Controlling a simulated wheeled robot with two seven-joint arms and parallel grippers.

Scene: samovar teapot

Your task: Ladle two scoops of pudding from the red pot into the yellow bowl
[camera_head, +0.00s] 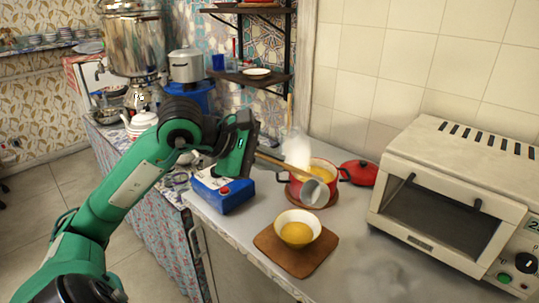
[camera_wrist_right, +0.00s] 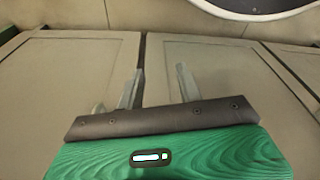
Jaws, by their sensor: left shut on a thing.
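My left gripper (camera_head: 253,152) is shut on the wooden handle (camera_head: 283,166) of a ladle. The ladle's grey metal cup (camera_head: 315,193) hangs tilted in front of the red pot, above and slightly right of the bowl; I cannot tell whether pudding is in it. The red pot (camera_head: 301,193) holds yellow pudding (camera_head: 322,170), and steam rises by it. The pale yellow bowl (camera_head: 285,219) stands upright on a brown board (camera_head: 291,262) and has yellow pudding (camera_head: 296,233) in it. My right gripper (camera_wrist_right: 159,88) is open and empty, its fingers apart before beige cabinet fronts.
A red lid (camera_head: 359,172) lies right of the pot. A white toaster oven (camera_head: 455,185) fills the right of the counter. A blue box (camera_head: 222,191) stands left of the pot. A samovar (camera_head: 134,40) and shelves are behind. Counter right of the board is clear.

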